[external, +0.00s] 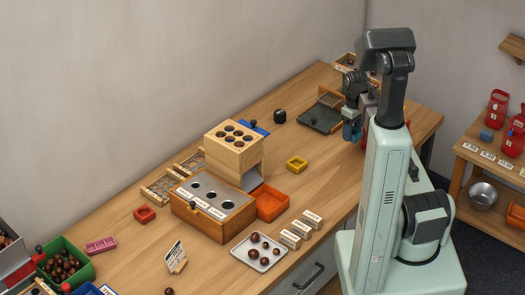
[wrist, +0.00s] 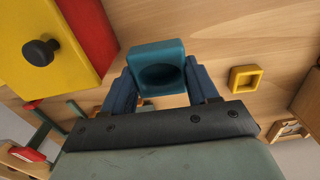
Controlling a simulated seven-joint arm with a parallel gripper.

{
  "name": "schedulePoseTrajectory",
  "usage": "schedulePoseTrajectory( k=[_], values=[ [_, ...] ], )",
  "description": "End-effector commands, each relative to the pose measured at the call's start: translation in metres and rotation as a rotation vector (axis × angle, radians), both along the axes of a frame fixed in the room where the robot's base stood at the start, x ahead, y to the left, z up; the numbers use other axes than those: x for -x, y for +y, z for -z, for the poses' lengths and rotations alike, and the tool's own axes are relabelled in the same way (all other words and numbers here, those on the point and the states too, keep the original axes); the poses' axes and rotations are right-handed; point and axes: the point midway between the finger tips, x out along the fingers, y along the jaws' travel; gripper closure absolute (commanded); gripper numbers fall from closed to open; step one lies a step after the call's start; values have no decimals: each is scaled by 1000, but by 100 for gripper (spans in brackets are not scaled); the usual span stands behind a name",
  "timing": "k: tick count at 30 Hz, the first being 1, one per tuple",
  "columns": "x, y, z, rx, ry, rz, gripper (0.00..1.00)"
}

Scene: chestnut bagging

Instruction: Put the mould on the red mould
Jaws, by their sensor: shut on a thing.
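My gripper (wrist: 162,98) is shut on a teal square mould (wrist: 158,55) with a round hollow, with one blue finger on each side of it. In the external view my gripper (external: 351,131) is over the right part of the table, and the teal mould cannot be made out there. The red mould (external: 145,214) lies on the table at the left, far from my gripper, beside the wooden trays. It does not show in the wrist view.
A yellow mould (external: 296,164) lies mid-table and also shows in the wrist view (wrist: 245,78). A wooden block with holes (external: 233,150), a box with round openings (external: 213,205) and an orange tray (external: 271,204) stand between my gripper and the red mould. A dark green board (external: 320,118) is near my gripper.

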Motion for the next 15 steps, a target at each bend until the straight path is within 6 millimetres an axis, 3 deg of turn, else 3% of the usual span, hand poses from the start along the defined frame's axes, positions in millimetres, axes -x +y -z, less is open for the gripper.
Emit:
schedulePoseTrajectory(
  k=[8, 15],
  values=[
    [-1, 0, -11, 0, 0, 0, 73],
    [-2, 0, -58, -1, -4, 0, 73]
  ],
)
